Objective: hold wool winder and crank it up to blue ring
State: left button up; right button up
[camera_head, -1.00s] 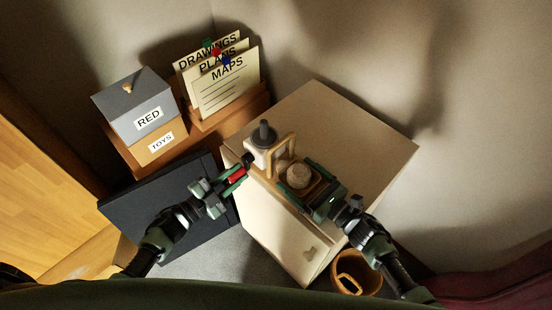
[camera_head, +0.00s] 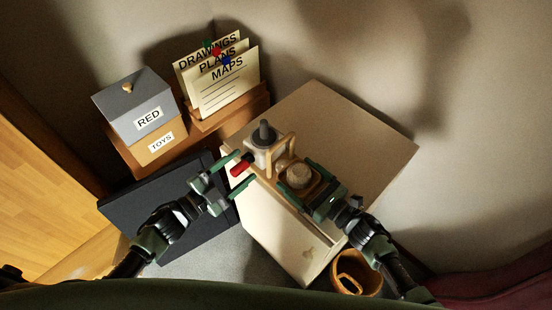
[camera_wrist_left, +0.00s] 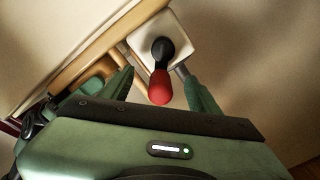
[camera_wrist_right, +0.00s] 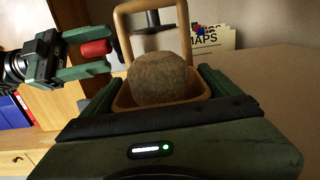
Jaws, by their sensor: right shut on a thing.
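The wool winder (camera_head: 262,157) stands on the pale cabinet top, with a pale block, a dark peg, a wooden frame and a tray (camera_wrist_right: 123,98) holding a round wool ball (camera_head: 298,175). Its red crank handle (camera_head: 240,168) points toward my left arm. My left gripper (camera_head: 228,177) is open beside the handle; in the left wrist view the red handle (camera_wrist_left: 160,88) lies between the spread fingers, apart from both. My right gripper (camera_head: 311,188) is shut on the winder's tray, one finger on each side of it. I cannot make out a blue ring on the winder.
The cabinet top (camera_head: 365,145) is clear to the right and behind. A grey box labelled RED (camera_head: 130,105) and a file holder (camera_head: 228,115) stand at the back left. A dark panel (camera_head: 130,208) lies beneath my left arm. A brown bin (camera_head: 346,275) stands below right.

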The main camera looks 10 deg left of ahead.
pick_arm(q)
jog(key=shift+v, duration=3.75)
pick_arm(e)
jog(key=o, duration=1.8)
jog(key=v, duration=1.2)
pick_arm(q)
jog(key=shift+f, duration=0.1)
pick_arm(e)
jog(key=shift+d, duration=0.1)
